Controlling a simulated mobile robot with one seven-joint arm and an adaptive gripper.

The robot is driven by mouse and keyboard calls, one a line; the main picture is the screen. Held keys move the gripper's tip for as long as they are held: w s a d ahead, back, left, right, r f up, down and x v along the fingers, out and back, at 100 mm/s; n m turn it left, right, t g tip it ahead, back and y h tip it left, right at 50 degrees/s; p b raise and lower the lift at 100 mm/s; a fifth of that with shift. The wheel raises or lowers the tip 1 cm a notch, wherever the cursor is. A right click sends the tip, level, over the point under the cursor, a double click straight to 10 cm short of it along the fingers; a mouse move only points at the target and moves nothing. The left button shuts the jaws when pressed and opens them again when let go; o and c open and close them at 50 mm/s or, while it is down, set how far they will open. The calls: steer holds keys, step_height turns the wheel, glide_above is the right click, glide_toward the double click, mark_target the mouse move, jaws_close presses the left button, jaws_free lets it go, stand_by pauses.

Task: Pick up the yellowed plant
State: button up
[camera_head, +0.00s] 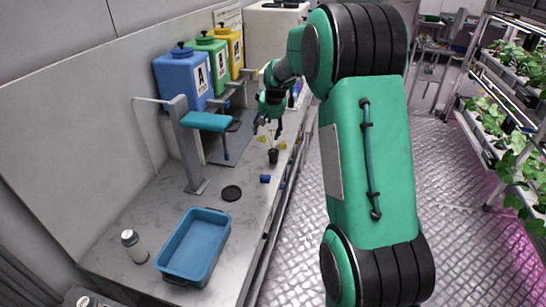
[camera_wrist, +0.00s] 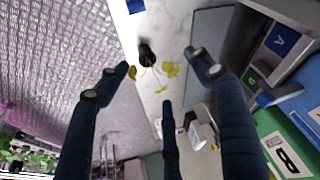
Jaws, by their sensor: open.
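The yellowed plant (camera_head: 273,155) stands in a small black pot on the marble counter, near its front edge, in the head view. In the wrist view its yellow leaves (camera_wrist: 167,69) and black pot (camera_wrist: 147,54) lie ahead of my fingers. My gripper (camera_head: 268,130) is just above and behind the plant in the head view. In the wrist view my gripper (camera_wrist: 160,80) has its dark fingers spread wide, with the leaves between and beyond the fingertips. Nothing is held. The fingers do not visibly touch the pot.
A blue cap-like object (camera_head: 265,179) and a black disc (camera_head: 231,193) lie nearby on the counter. A blue tray (camera_head: 222,232) and a bottle (camera_head: 134,246) stand at the front. Blue (camera_head: 183,78), green (camera_head: 213,62) and yellow containers line the wall. A grey stand (camera_head: 187,150) rises left.

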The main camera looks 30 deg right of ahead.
glide_toward(273, 152)
step_height(273, 152, up, 4)
steer(key=shift+s+f+p, duration=0.25)
steer(key=shift+s+p, duration=0.05)
steer(key=shift+s, duration=0.05)
steer(key=shift+f, duration=0.1)
steer(key=b+x, duration=0.1)
steer(key=x, duration=0.7)
steer(key=shift+f, duration=0.15)
steer(key=shift+s+b+x, duration=0.15)
steer(key=shift+b+x, duration=0.15)
steer(key=shift+x, duration=0.65)
steer(key=shift+s+b+x, duration=0.1)
steer(key=shift+b+x, duration=0.2)
steer(key=shift+x, duration=1.55)
